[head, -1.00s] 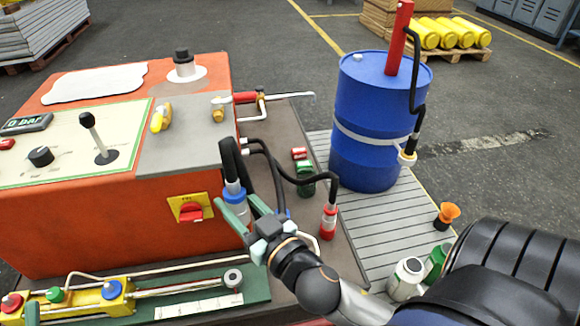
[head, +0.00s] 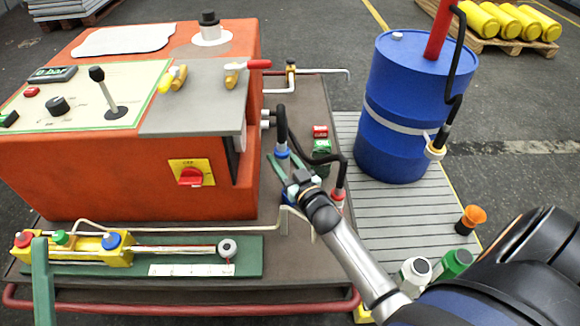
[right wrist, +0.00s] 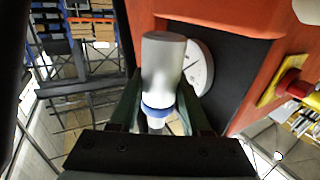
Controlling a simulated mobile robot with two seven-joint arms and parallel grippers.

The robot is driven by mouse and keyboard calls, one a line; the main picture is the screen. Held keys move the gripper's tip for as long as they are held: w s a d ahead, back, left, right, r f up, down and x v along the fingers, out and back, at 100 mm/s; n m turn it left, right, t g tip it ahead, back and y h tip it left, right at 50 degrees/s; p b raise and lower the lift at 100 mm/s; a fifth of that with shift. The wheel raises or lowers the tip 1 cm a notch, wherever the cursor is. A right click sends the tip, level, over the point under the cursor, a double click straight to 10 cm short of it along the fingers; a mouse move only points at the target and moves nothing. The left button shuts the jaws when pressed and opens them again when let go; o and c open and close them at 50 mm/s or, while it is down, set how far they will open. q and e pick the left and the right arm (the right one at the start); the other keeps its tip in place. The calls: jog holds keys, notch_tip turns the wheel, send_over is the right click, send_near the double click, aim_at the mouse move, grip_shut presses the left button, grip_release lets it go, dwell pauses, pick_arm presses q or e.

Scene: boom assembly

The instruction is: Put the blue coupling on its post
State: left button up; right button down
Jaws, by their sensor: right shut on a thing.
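The blue coupling (head: 282,151) hangs at the end of a black hose beside the orange machine's right side. My right gripper (head: 286,164) is shut on it, with one green finger on each side. In the right wrist view the coupling (right wrist: 157,110) shows as a silver cylinder with a blue ring between the fingers. I cannot make out the blue post in the head view; my gripper and arm cover the part of the bench below the coupling. At the lower left edge a single green finger of my left gripper (head: 42,278) shows; its opening cannot be judged.
A red coupling (head: 338,194) on a second hose stands right of my right gripper, close to it. A green fitting (head: 321,150) stands behind. The orange machine (head: 110,175) borders the left. A blue drum (head: 400,110) stands on the slatted platform (head: 400,215).

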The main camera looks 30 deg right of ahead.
aim_at(289, 164)
jog(key=shift+m+h, duration=0.5)
jog(key=shift+h, duration=0.1)
jog(key=d+f, duration=0.1)
jog(key=f, duration=0.1)
jog(key=w+d+f, duration=0.2)
jog(key=f, duration=0.1)
jog(key=shift+d+f+b, duration=0.25)
jog(key=shift+f+b, duration=0.1)
jog(key=shift+b, duration=0.05)
pick_arm(q)
jog(key=f+b, duration=0.1)
jog(key=b, duration=0.1)
jog(key=s+f+h+b, duration=0.1)
jog(key=f+h+b, duration=0.1)
jog(key=f+b, duration=0.1)
jog(key=shift+s+d+f+m+g+b, duration=0.1)
jog(key=shift+s+d+m+g+b, duration=0.2)
jog(key=shift+s+d+m, duration=0.1)
pick_arm(e)
notch_tip(289, 164, down, 6)
jog(key=shift+r, duration=0.15)
pick_arm(q)
jog(key=shift+r+h, duration=0.25)
jog(key=shift+h, duration=0.05)
jog(key=shift+f+b, duration=0.35)
jog(key=shift+f, duration=0.25)
pick_arm(e)
jog(key=shift+f, duration=0.65)
